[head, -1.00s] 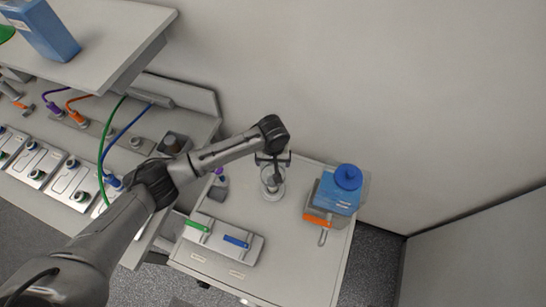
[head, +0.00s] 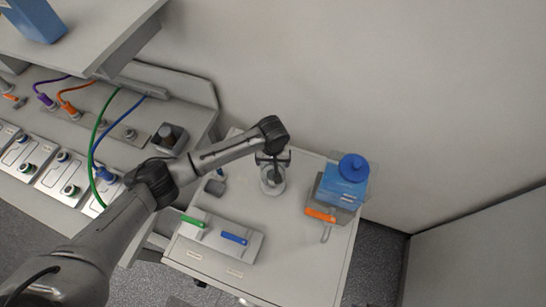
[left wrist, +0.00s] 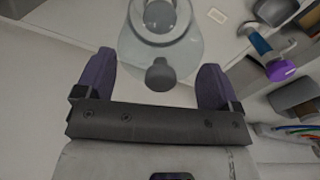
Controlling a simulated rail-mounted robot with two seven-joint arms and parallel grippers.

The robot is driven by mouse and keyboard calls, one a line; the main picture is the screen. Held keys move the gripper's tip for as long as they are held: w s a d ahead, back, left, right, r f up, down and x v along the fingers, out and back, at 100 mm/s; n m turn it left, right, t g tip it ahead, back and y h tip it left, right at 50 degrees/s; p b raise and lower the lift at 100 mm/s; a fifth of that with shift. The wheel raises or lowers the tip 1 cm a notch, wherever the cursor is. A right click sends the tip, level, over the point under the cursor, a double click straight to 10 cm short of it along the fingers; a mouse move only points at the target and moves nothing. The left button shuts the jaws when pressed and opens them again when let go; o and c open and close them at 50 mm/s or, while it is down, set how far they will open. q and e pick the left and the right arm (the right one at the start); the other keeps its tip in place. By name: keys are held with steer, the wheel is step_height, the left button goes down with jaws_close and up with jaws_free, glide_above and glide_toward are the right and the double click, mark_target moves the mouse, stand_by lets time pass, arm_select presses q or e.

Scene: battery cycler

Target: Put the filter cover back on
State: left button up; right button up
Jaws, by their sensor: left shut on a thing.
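My left gripper (head: 272,160) is at the back of the small cabinet top, over a clear round glass piece (head: 272,182) that I take for the filter with its cover. In the left wrist view my left gripper (left wrist: 156,80) has its two purple fingers on either side of a dark grey knob (left wrist: 160,75). The clear flared piece (left wrist: 180,48) lies behind this knob, with a second round grey part in it. The gripper is shut on the cover, though the exact contact is hard to see. My right gripper is not in view.
A blue container with a round blue cap (head: 347,182) stands to the right, with an orange-handled tool (head: 320,215) before it. A grey tray (head: 213,241) holds green- and blue-handled tools. The cycler bench with cables (head: 96,145) lies left; a wall closes the back.

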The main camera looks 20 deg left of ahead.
arm_select(q)
steer(key=shift+f+b, duration=0.4)
steer(key=shift+f, duration=1)
steer(key=shift+f+b, duration=0.6)
steer(key=shift+f, duration=1.3)
steer(key=shift+d+f+p, duration=0.1)
steer(key=shift+p, duration=0.25)
steer(key=shift+f+p, duration=0.1)
steer(key=shift+p, duration=0.3)
steer(key=shift+f+p, duration=0.1)
steer(key=shift+p, duration=0.25)
